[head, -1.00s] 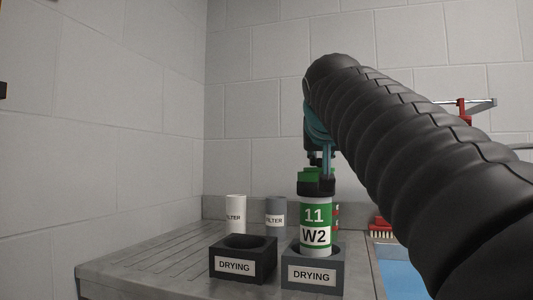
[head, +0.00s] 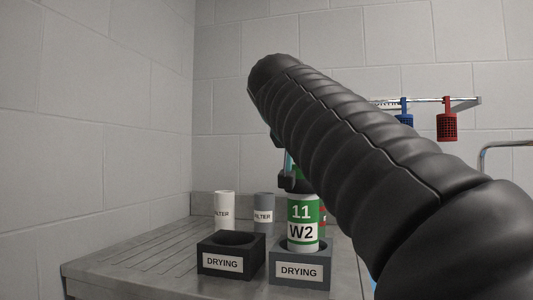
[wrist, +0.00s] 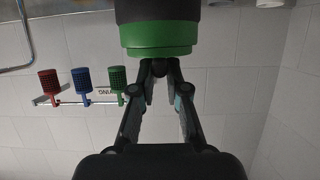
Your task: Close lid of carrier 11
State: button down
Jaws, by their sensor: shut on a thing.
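Carrier 11 (head: 303,222) stands upright in the right drying block (head: 299,254), with its green band and its "11" and "W2" labels facing me. Its top is largely hidden behind my gripper and arm in the head view. In the wrist view, which is upside down, a black and green end of the carrier, seemingly its lid (wrist: 160,38), fills the top middle. My gripper (wrist: 159,68) has its fingertips together at the edge of this green part, shut on it. In the head view, my gripper (head: 289,183) shows only partly at the carrier's top left. The hinge is hidden.
An empty drying block (head: 231,243) stands left of the carrier. A white filter tube (head: 224,209) and a grey one (head: 263,216) stand behind. A wall rail holds a blue cup (head: 404,115) and a red cup (head: 447,126). The counter's left is clear.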

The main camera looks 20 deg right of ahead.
jog(key=shift+f, duration=0.1)
jog(key=c, duration=1.2)
grip_release()
jog(key=shift+o, duration=0.2)
jog(key=v, duration=1.2)
